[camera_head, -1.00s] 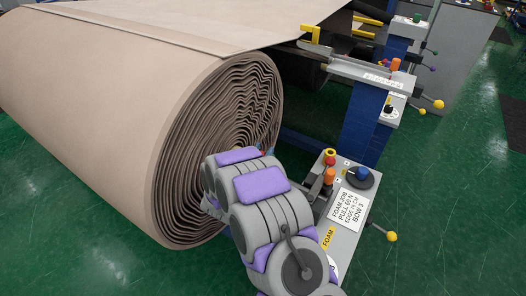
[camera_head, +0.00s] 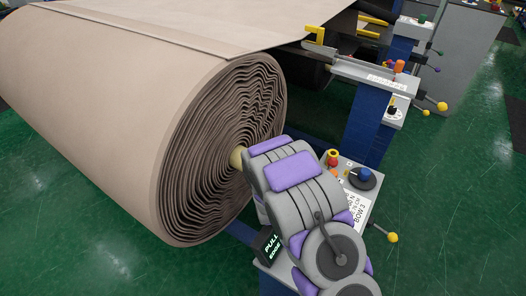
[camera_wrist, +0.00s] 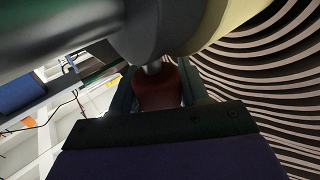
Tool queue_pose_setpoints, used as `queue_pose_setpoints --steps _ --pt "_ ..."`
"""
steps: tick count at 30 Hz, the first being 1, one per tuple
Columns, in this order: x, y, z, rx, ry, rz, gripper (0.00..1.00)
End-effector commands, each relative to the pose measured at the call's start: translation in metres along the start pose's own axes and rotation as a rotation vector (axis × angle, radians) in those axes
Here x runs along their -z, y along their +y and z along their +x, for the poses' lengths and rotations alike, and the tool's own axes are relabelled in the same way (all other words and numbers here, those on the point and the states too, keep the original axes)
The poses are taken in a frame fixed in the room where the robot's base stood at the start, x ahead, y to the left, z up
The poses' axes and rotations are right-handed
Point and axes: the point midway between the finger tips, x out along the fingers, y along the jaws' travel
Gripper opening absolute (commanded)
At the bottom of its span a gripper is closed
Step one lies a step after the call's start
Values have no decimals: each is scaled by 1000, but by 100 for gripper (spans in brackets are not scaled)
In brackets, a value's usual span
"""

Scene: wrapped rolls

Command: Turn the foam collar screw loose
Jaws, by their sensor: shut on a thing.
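The large beige foam roll (camera_head: 120,110) lies at the left in the head view, its layered end facing my arm. A pale yellow core end (camera_head: 237,158) sticks out of its middle, and also shows in the wrist view (camera_wrist: 232,22). A dark grey collar (camera_wrist: 150,38) sits beside it. A dark red screw knob (camera_wrist: 158,92) hangs under the collar on a short metal stem. My gripper (camera_wrist: 160,84) is shut on this knob, with a dark finger on each side. In the head view my arm hides the gripper, collar and screw.
A control panel with a blue knob (camera_head: 365,174) and a yellow ball lever (camera_head: 392,238) stands right of my arm. A blue post with a grey rail (camera_head: 375,75) stands behind. The green floor (camera_head: 450,190) is clear at the right.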

Motion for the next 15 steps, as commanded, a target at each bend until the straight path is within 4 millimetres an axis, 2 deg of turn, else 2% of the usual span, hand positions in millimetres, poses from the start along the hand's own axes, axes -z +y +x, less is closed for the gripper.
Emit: queue_pose_setpoints --steps 12,13,15 --pt "5 -1 2 9 14 2 14" --pt "5 -1 2 9 14 2 46" --pt "5 -1 2 8 13 2 53"
